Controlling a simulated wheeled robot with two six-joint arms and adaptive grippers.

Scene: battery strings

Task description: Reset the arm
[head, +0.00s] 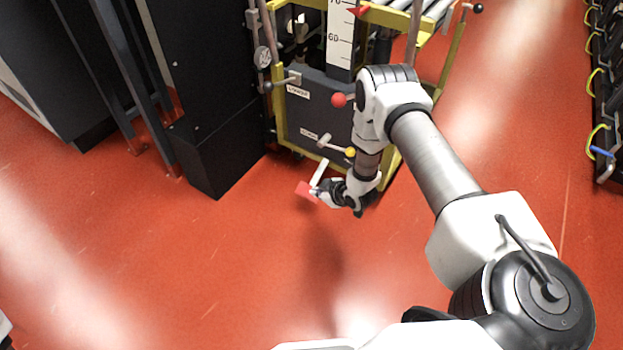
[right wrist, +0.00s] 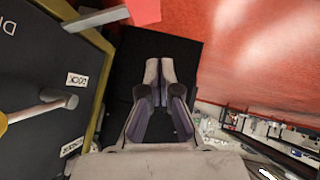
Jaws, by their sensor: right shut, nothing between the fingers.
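My right arm reaches from the lower right of the head view to the front of a yellow-framed lift cart (head: 318,118). My right gripper (head: 326,192) is shut and empty, low in front of the cart, close to a red pedal (head: 305,190) on a pale lever. I cannot tell from the head view whether they touch. In the right wrist view the gripper's fingers (right wrist: 160,70) are together, and the red pedal (right wrist: 145,10) sits apart, above the tips. My left gripper is in neither view.
A lever with a yellow knob (head: 350,152) and a red knob (head: 339,100) stick out from the cart. A black cabinet (head: 215,110) stands to its left. A rack with cables (head: 605,120) lines the right edge. The red floor (head: 220,270) in front is clear.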

